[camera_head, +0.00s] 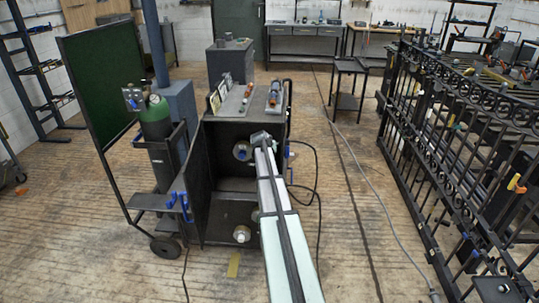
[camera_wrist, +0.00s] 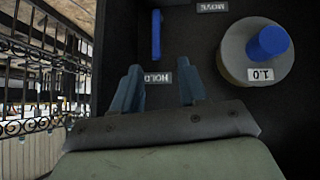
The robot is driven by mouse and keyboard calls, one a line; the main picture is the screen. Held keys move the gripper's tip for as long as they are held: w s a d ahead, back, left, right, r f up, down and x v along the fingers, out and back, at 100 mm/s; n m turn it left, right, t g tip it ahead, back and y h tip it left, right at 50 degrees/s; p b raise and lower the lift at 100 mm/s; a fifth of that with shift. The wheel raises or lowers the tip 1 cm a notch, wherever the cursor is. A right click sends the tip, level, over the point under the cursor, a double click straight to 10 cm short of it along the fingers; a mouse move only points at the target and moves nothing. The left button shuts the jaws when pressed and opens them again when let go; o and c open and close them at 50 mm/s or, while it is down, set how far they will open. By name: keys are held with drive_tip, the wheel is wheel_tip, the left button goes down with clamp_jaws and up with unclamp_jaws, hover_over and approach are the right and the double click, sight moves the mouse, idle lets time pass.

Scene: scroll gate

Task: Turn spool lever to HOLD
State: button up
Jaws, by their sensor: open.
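In the wrist view a blue upright bar (camera_wrist: 156,35), which looks like the spool lever, stands on a dark panel. A HOLD label (camera_wrist: 154,77), seen upside down, lies below it, and a MOVE label (camera_wrist: 211,6) is at the top edge, to its right. My gripper (camera_wrist: 158,84) is open and empty. Its two fingers frame the HOLD label, and the bar stands beyond the fingertips, apart from them. In the head view my gripper's end (camera_head: 262,138) reaches the open dark cabinet (camera_head: 225,133); the lever is not discernible there.
A grey round spool (camera_wrist: 262,52) with a blue knob and a 1.0 label sits right of the fingers. A green gas cylinder (camera_head: 155,120) stands left of the cabinet. Black iron railings (camera_head: 450,170) fill the right. Cables cross the floor between.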

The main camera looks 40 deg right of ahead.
drive_tip(key=shift+v, duration=1.75)
